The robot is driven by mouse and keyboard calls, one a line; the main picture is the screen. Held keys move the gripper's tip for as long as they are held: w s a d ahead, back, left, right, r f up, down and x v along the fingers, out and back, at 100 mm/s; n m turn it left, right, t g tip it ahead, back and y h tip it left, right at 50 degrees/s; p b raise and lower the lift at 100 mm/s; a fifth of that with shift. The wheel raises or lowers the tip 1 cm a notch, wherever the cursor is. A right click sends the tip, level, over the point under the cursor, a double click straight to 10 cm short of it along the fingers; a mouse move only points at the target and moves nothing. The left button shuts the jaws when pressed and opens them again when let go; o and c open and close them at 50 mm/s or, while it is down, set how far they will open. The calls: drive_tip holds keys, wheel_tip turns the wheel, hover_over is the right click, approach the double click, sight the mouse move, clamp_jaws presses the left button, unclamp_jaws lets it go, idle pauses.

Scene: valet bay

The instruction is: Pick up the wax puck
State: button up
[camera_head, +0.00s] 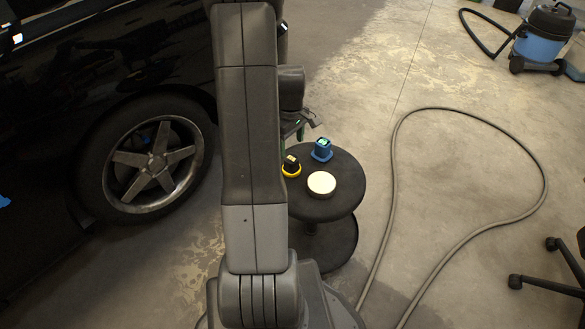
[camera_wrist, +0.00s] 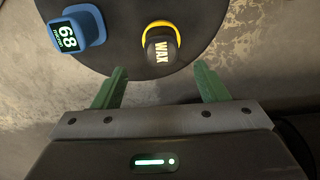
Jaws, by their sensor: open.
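The wax puck (camera_wrist: 160,47) is black with a white WAX label and a yellow ring. It stands on a round dark stool top (camera_wrist: 118,62). In the head view the wax puck (camera_head: 291,166) is at the left of the stool top, close to my arm. My gripper (camera_wrist: 163,82) is open and empty, with green fingers apart. In the wrist view the puck shows beyond the fingertips, roughly in line with the gap between them. In the head view my gripper (camera_head: 300,126) is partly hidden behind my arm, above the stool's far side.
A blue device (camera_head: 321,150) with a lit display and a cream disc (camera_head: 321,184) share the stool top. A black car (camera_head: 110,60) stands at left. A hose (camera_head: 395,150) loops over the floor at right. A blue vacuum (camera_head: 543,38) stands back right.

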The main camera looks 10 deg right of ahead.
sight(292, 158)
drive_tip(key=f+b, duration=0.1)
drive_tip(key=f, duration=0.3)
drive_tip(key=f+b, duration=0.1)
drive_tip(key=f, duration=0.2)
drive_tip(key=shift+s+f, duration=0.2)
drive_tip(key=shift+f, duration=0.15)
drive_tip(key=c, duration=1.1)
